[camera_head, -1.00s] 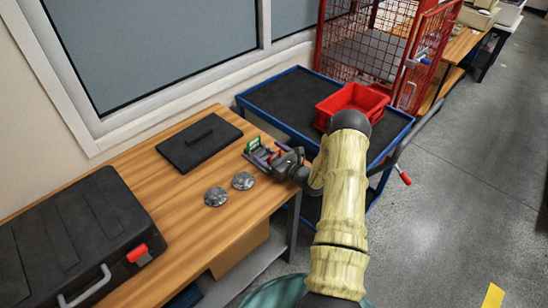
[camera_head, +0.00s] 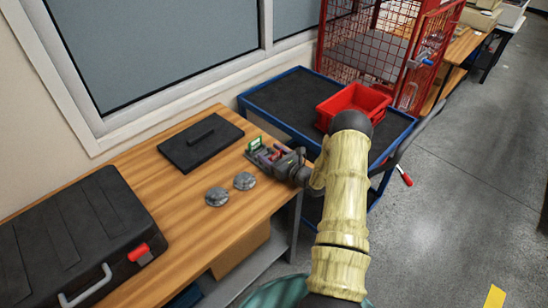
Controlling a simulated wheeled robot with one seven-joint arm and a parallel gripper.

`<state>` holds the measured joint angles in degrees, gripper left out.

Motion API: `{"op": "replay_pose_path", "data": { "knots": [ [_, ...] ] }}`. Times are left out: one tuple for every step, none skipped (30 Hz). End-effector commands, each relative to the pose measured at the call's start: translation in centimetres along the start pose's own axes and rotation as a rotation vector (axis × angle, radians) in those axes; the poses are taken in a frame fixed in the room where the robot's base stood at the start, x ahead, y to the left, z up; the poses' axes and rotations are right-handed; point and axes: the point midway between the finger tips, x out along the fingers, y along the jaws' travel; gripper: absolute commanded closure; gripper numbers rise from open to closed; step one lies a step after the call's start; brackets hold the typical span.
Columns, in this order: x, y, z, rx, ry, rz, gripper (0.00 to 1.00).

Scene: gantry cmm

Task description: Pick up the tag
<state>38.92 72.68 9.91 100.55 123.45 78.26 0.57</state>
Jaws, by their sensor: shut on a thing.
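My gripper (camera_head: 270,154) is at the right part of the wooden bench, low over its top near the cart side. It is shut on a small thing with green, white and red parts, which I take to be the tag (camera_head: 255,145). The tag shows at the far end of the fingers, partly hidden by them. I cannot tell whether it touches the bench top. My arm comes in from the lower right and hides part of the bench's right edge.
Two grey metal discs (camera_head: 217,196) lie on the wooden bench (camera_head: 190,240) left of my gripper. A black lidded plate (camera_head: 201,142) lies behind them. A black case (camera_head: 75,240) fills the left end. A blue cart (camera_head: 285,100) with a red bin (camera_head: 352,105) stands at the right.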

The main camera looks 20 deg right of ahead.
Motion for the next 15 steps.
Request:
{"op": "replay_pose_path", "data": {
  "knots": [
    [0.0,0.0,0.1,0.000,0.000,0.000,0.58],
    [0.0,0.0,0.2,0.000,-0.001,0.000,0.58],
    [0.0,0.0,0.4,0.000,-0.001,0.000,0.58],
    [0.0,0.0,0.6,-0.001,-0.001,0.000,0.58],
    [0.0,-0.1,0.8,-0.001,-0.002,-0.001,0.58],
    [0.0,-0.1,1.2,-0.001,-0.002,-0.001,0.58],
    [0.0,-0.1,1.5,-0.001,-0.002,-0.001,0.58],
    [0.0,-0.1,1.9,-0.002,-0.001,-0.001,0.58],
    [0.0,-0.1,2.5,-0.003,-0.002,-0.001,0.58],
    [0.0,-0.1,3.0,-0.003,-0.002,-0.001,0.58],
    [0.0,-0.1,3.5,-0.003,-0.003,-0.001,0.58],
    [0.0,-0.1,4.2,-0.003,-0.003,-0.001,0.58],
    [0.0,-0.1,4.7,-0.003,-0.002,0.000,0.58],
    [0.0,0.0,5.3,-0.003,-0.002,0.000,0.58],
    [0.0,-0.1,6.0,-0.003,-0.003,-0.001,0.58]
  ]
}}
